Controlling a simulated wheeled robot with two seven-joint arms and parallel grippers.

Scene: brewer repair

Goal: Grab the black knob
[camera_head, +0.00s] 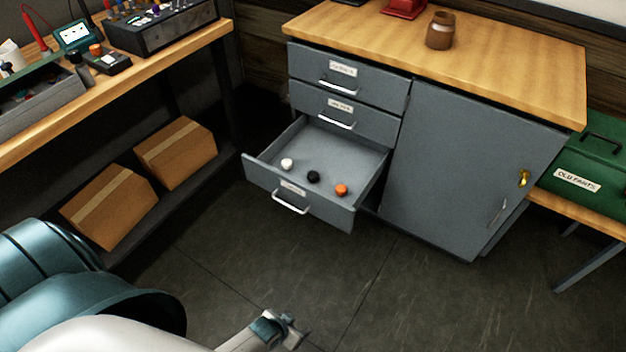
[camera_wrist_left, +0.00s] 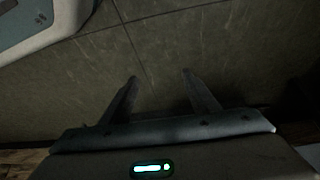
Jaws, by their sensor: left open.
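The black knob (camera_head: 313,177) lies in the open bottom drawer (camera_head: 330,215) of the grey cabinet in the head view. It is between a white knob (camera_head: 287,164) on its left and an orange knob (camera_head: 341,190) on its right. My left gripper (camera_head: 290,328) is at the bottom of the head view, in front of the drawer and apart from it. In the left wrist view its two fingers (camera_wrist_left: 160,85) are spread with only floor between them. My right gripper is not in view.
The grey cabinet (camera_head: 455,165) has two shut upper drawers and a shut door. A workbench (camera_head: 110,90) stands at the left, with cardboard boxes (camera_head: 176,152) on its lower shelf. A green box (camera_head: 590,165) is at the right. The floor before the drawer is clear.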

